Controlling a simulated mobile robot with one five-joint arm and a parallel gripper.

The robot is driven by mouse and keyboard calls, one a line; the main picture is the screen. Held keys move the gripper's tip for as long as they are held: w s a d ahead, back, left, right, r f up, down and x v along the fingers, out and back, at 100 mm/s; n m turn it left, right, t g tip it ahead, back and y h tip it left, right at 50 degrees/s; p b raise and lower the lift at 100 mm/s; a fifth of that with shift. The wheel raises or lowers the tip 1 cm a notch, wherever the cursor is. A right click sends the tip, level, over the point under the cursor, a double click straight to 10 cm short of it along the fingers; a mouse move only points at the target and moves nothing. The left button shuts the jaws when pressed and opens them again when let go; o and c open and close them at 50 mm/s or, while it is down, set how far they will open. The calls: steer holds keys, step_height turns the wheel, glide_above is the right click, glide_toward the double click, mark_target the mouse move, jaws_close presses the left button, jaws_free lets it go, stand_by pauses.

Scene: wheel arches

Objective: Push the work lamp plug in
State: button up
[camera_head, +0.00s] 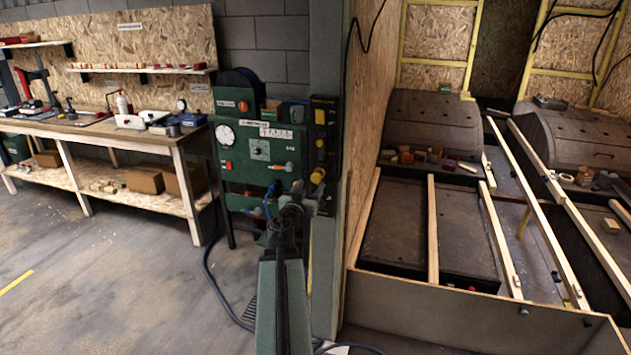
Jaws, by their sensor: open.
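A green panel unit (258,162) stands against the block wall with a round white gauge and several fittings on its face. On a dark strip at its right edge are yellow fittings. The lowest is a yellow plug-like piece (318,176), sticking out; I cannot tell how deeply it is seated or whether it is the work lamp plug. My gripper (298,190) is open in front of the panel's lower right, just left of and below that yellow piece. The fingers are small and dark here; I see nothing clearly between them. My arm hides part of the lower panel.
A wooden workbench (110,128) with tools stands left. A grey post (332,250) rises close to the right of my arm. A dark cable (214,280) lies on the floor. Right is a framed bay with timber battens (433,230) and wheel arches (432,122). Left floor is mostly clear.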

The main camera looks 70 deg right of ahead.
mark_target(315, 179)
steer(key=d, duration=0.7)
steer(key=shift+w+d, duration=0.25)
jaws_close()
stand_by(1.0)
